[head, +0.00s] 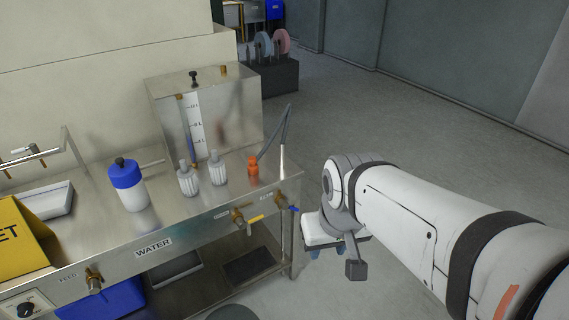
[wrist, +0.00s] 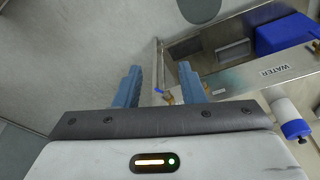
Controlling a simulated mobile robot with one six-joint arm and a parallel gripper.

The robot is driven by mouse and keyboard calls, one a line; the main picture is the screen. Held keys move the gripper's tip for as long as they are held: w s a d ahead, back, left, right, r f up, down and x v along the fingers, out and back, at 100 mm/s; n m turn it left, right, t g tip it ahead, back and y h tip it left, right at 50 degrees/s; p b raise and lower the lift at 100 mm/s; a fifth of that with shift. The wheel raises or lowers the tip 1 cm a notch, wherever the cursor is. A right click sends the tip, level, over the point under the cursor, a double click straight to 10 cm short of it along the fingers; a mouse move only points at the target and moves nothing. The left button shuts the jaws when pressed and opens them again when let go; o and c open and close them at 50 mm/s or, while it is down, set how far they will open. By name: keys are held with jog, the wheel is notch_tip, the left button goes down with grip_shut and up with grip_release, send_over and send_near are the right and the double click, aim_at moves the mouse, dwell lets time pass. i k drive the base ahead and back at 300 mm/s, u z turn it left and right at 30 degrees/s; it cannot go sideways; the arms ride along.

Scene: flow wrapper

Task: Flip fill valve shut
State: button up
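Brass valves sit on the bench's front panel. One has a yellow lever (head: 254,219) lying roughly along the panel. Another, near the right corner, has a blue lever (head: 293,208). A blue lever (wrist: 158,90) and brass fitting (wrist: 170,97) show beyond, between the fingers.
On the steel bench (head: 205,215) stand a metal tank (head: 230,115) with a level scale, a blue-topped white bottle (head: 128,185), two ribbed white bottles (head: 188,180) and an orange item (head: 253,167). A thin bent pipe (head: 283,145) rises at its right end. The floor to the right is clear.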

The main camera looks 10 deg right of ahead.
aim_at(284, 205)
jog(key=z, duration=0.1)
jog(key=k, duration=0.65)
jog(key=z, duration=0.35)
jog(key=i, duration=1.8)
jog(key=u, duration=0.6)
